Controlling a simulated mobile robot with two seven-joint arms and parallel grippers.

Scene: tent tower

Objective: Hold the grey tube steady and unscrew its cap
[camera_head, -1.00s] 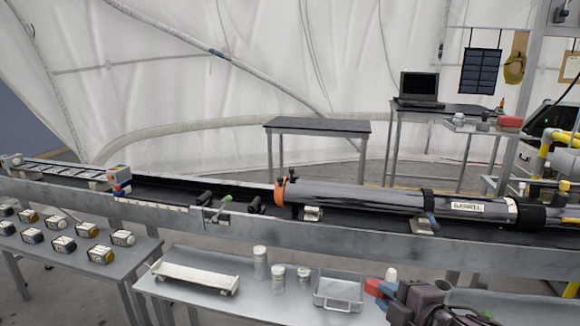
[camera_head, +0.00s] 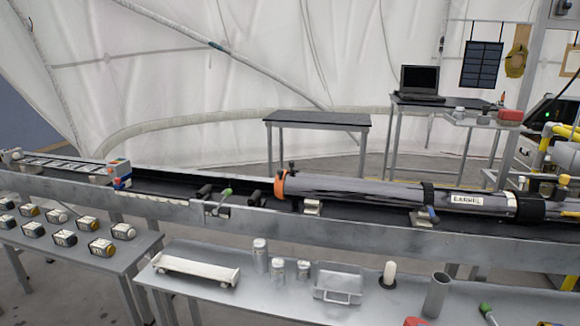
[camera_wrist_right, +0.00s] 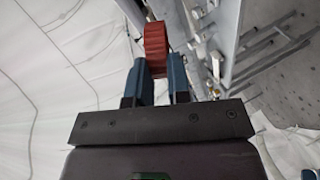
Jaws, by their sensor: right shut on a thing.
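A short grey tube (camera_head: 437,296) stands upright near the right of the front table in the head view. Its top looks dark and open, with no cap visible on it. My right gripper (camera_wrist_right: 157,70) shows in the right wrist view, its two blue fingers shut on a ribbed red cap (camera_wrist_right: 156,48). The cap sticks out past the fingertips, clear of any tube there. In the head view a bit of red (camera_head: 415,321), probably this cap, shows at the bottom edge; the gripper itself is out of that picture. My left gripper is in neither current view.
The front table (camera_head: 210,303) also holds a white rack (camera_head: 196,268), several lidded jars (camera_head: 277,268), a clear tray (camera_head: 338,285) and a white-tipped object (camera_head: 389,274). Behind it runs a long metal rail (camera_head: 330,231) bearing the large barrel (camera_head: 370,190).

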